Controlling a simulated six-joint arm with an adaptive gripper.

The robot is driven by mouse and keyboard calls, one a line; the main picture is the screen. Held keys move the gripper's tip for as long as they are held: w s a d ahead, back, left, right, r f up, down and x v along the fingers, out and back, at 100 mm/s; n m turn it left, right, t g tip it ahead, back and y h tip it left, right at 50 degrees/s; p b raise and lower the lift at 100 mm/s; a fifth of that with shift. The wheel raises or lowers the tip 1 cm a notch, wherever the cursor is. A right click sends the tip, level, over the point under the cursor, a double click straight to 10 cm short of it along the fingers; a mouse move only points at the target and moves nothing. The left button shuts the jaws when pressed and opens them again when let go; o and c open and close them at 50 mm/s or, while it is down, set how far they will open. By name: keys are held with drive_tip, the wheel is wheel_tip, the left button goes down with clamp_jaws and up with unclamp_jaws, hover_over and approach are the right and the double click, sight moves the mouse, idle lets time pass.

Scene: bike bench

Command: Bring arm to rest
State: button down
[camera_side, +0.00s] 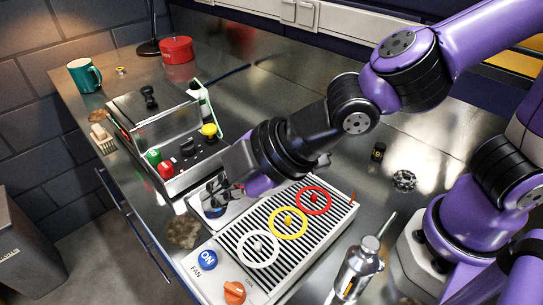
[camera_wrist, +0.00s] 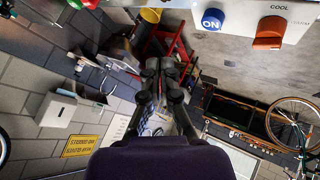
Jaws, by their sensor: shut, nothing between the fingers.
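My gripper (camera_side: 214,195) is shut and empty in the side view. It hangs at the left end of my purple arm, over the gap between the silver control box (camera_side: 157,110) and the slatted fan unit (camera_side: 333,233). Its height above the bench is hard to tell. In the wrist view the two dark fingers (camera_wrist: 162,72) are together at the centre, with the blue ON button (camera_wrist: 212,19) and orange knob (camera_wrist: 270,32) near the top edge. The gripper partly hides what lies beneath it in the side view.
Red, yellow and white rings (camera_side: 258,250) lie on the slats. A teal mug (camera_side: 84,76), red pot (camera_side: 176,50) and brush (camera_side: 103,139) are at the left and back.

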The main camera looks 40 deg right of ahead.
drive_tip(key=w+d+r+m+h, duration=0.1)
drive_tip(key=d+r+m+h, duration=0.15)
drive_tip(key=d+m, duration=0.6)
drive_tip(key=s+d+m+h, duration=0.1)
drive_tip(key=s+d+m, duration=0.1)
drive_tip(key=d, duration=0.3)
drive_tip(key=s+d+r+m+g, duration=0.1)
drive_tip(key=s+d+m, duration=0.1)
drive_tip(key=d, duration=0.3)
drive_tip(key=s+d+r+m+h, duration=0.1)
drive_tip(key=s+d+m, duration=0.1)
drive_tip(key=d, duration=0.3)
drive_tip(key=shift+s+d+m+h, duration=0.25)
drive_tip(key=shift+m+h, duration=0.1)
drive_tip(key=shift+m, duration=0.1)
